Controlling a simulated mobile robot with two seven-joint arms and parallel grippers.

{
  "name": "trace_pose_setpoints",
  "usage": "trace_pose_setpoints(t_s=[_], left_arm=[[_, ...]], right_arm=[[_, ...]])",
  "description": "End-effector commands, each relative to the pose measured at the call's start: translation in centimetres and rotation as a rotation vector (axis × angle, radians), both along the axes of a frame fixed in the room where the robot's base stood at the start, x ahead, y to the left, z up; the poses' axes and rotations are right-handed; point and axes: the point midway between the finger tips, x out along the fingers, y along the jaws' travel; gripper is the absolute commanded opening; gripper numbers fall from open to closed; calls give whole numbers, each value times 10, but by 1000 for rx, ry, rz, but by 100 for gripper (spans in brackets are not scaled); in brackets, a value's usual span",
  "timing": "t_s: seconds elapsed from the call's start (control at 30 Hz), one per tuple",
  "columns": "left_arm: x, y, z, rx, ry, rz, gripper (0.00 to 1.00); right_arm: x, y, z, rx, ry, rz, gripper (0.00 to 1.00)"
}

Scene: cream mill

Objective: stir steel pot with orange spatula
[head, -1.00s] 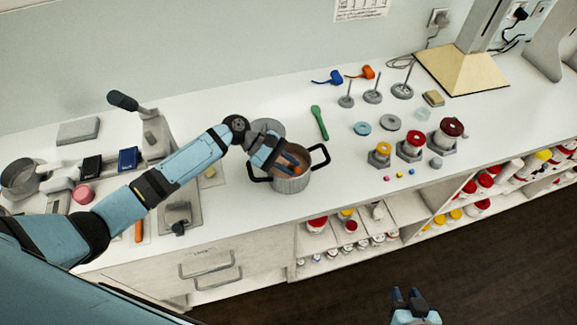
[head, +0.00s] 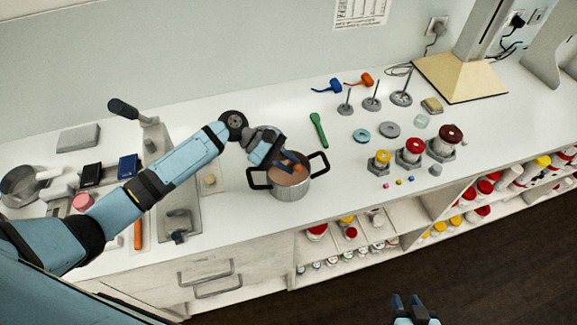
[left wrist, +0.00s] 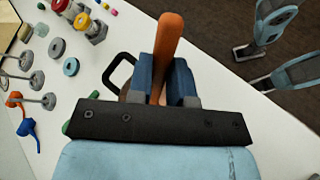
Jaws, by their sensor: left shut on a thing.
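The steel pot (head: 293,191) stands on the white counter with black loop handles and a brownish-orange content. My left gripper (head: 281,160) is over the pot's opening, shut on the orange spatula (head: 297,167). The spatula's orange handle (left wrist: 169,35) shows between the fingers in the left wrist view. Its lower end is hidden, partly by my gripper, so how deep it sits cannot be seen. One pot handle (left wrist: 118,72) also shows there. My right gripper (head: 409,305) is empty over the floor in front of the counter, its two fingers apart.
A green spatula-like tool (head: 319,129) lies behind the pot. Weights, stands and red- and yellow-topped pieces (head: 411,150) stand to the right. The counter just right of the pot is clear.

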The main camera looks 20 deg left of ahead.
Motion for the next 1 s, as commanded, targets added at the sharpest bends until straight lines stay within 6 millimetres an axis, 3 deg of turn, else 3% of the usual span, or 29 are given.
trace_pose_setpoints(t_s=[0.7, 1.0], left_arm=[[0, 0, 51, 0, -2, 0, 0], [0, 0, 61, 0, 0, 0, 0]], right_arm=[[0, -1, 0, -1, -1, -2, 35], [1, -1, 1, -1, -2, -2, 35]])
